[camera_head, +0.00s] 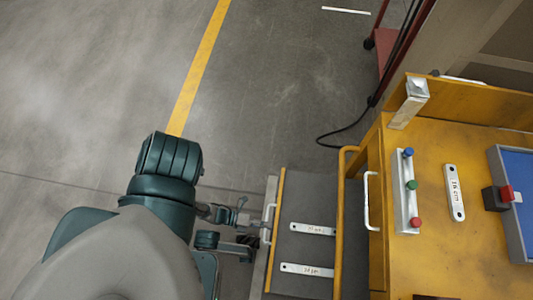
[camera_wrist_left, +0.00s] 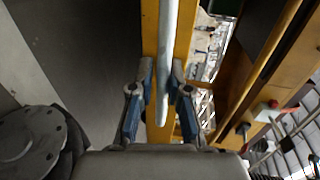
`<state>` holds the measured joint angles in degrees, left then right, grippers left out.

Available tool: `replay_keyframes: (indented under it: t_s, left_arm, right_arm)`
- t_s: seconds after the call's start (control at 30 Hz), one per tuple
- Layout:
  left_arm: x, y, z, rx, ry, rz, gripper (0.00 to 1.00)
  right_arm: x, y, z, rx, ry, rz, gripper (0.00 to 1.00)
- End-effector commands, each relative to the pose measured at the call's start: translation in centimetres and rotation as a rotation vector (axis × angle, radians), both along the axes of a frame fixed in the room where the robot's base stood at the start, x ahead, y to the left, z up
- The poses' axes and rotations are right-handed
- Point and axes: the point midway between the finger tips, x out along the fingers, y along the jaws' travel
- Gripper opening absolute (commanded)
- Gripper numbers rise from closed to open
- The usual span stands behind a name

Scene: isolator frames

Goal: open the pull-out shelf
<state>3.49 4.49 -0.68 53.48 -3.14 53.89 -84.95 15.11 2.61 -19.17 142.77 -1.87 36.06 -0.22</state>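The pull-out shelf (camera_head: 310,258) is a dark tray with a yellow front edge, standing out to the left of the yellow cart (camera_head: 450,140). Its pale bar handle (camera_head: 267,220) is on the front edge. In the left wrist view the handle (camera_wrist_left: 166,50) runs upright between the fingers, with the yellow edge (camera_wrist_left: 150,30) behind it. My left gripper (camera_head: 256,228) is at the handle. Its two fingertips (camera_wrist_left: 164,75) lie close on either side of the bar and appear shut on it. My right gripper is not in view.
Two white labelled strips (camera_head: 312,229) lie on the shelf. A second pale handle (camera_head: 371,200) is on the cart side. On the cart top are a button panel (camera_head: 405,190) and a blue tray (camera_head: 517,165). The floor left of the shelf is clear. A black cable (camera_head: 350,133) lies behind.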

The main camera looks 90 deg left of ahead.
Motion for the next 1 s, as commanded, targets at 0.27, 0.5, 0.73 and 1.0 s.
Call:
replay_keyframes:
  t_s: [0.27,0.5,0.73,1.0]
  left_arm:
    - [-0.1,0.1,0.0,0.000,-0.001,0.002,0.37]
    - [-1.4,0.2,0.3,0.000,-0.002,0.002,0.37]
    - [-6.2,0.6,1.2,0.000,0.002,0.002,0.37]
    - [-10.9,0.9,2.0,0.000,0.003,0.001,0.37]
  right_arm:
    - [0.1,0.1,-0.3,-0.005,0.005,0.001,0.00]
    - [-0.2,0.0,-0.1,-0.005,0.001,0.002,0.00]
    - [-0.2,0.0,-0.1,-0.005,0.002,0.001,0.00]
    - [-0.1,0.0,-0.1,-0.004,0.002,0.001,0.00]
